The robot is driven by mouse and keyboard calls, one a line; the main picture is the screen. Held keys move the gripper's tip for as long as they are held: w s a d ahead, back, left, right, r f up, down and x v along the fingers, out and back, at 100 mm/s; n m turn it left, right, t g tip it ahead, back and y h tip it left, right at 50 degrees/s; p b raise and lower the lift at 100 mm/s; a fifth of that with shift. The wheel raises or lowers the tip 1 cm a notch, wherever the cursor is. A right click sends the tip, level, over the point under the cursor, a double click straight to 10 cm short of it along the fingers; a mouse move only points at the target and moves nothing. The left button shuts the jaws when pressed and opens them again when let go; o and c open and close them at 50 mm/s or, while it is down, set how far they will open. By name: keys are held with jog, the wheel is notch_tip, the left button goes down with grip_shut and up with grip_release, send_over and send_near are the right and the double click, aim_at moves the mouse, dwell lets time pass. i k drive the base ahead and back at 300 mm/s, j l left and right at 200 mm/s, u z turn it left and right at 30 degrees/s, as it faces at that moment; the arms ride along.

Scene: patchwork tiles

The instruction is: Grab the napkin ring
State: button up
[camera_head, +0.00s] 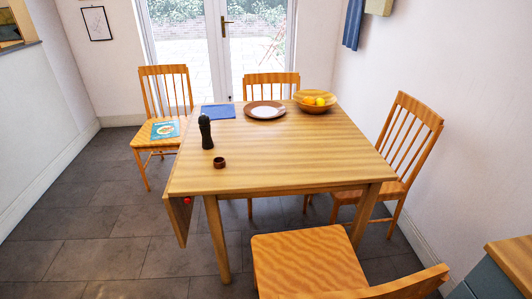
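The napkin ring (219,162) is a small dark brown ring on the wooden table (290,160), toward the table's front left. It stands just in front of and to the right of a dark pepper mill (206,132), apart from it. My gripper is not in this view.
A blue placemat (218,111), a plate (265,111) and a wooden bowl with yellow fruit (315,100) sit along the table's far side. Chairs stand around the table, one close at the front (305,262). The grey floor at left (90,235) is clear. A counter (512,262) is at lower right.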

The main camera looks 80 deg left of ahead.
aim_at(222, 164)
jog(key=u, duration=2.8)
jog(key=i+j+z, duration=0.15)
jog(key=z, duration=0.8)
jog(key=i+j+z, duration=0.15)
jog(key=j+z, duration=0.2)
jog(key=j, duration=0.3)
jog(key=i+j+z, duration=0.1)
jog(key=j+z, duration=0.3)
jog(key=j, duration=0.25)
jog(key=j+z, duration=0.35)
jog(key=j, duration=1.2)
jog(key=k+j+z, duration=0.1)
jog(key=j, duration=1.7)
